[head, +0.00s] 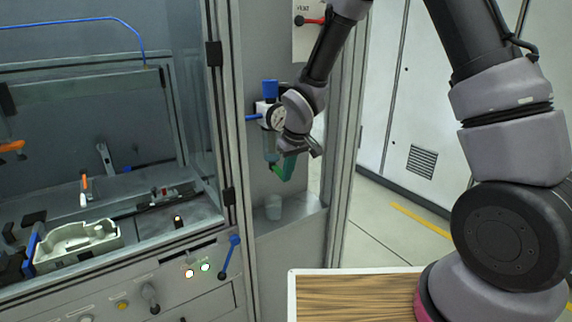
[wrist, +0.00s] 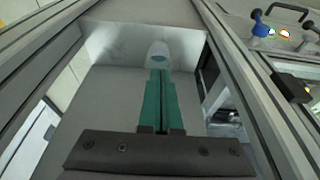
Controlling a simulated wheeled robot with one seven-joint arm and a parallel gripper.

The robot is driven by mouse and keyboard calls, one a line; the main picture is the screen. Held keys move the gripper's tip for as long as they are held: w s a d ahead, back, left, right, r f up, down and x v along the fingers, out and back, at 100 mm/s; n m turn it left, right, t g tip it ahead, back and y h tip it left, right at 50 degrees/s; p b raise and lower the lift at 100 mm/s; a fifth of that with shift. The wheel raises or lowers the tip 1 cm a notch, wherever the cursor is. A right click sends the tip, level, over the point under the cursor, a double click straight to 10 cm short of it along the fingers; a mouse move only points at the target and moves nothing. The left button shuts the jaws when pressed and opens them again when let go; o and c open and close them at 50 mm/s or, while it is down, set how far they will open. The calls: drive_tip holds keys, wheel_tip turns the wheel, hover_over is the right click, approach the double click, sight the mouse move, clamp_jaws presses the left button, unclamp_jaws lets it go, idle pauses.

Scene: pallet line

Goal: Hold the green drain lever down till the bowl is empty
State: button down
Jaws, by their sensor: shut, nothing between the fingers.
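The air filter unit with a round gauge and blue knob (head: 270,90) is mounted on the grey panel in the head view. Its clear bowl (head: 269,148) hangs below, partly behind my wrist; I cannot read the liquid level in it. My gripper (head: 280,174) has long green fingers, shut together and pointing down beside the bowl's lower end. They also show shut in the wrist view (wrist: 160,80), with nothing visible between them. I cannot pick out the green drain lever from the green fingers, nor tell whether they touch it. A pale cup (head: 273,208) stands below on the ledge.
The ledge (head: 300,216) is narrow, with frame posts (head: 343,150) close on the right. A glazed cabinet with a pale fixture (head: 75,246) is on the left. A blue-handled lever (head: 230,257) sticks out below it. A wood-topped surface (head: 350,295) is in front.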

drive_tip(key=shift+r, duration=0.8)
drive_tip(key=v, duration=1.4)
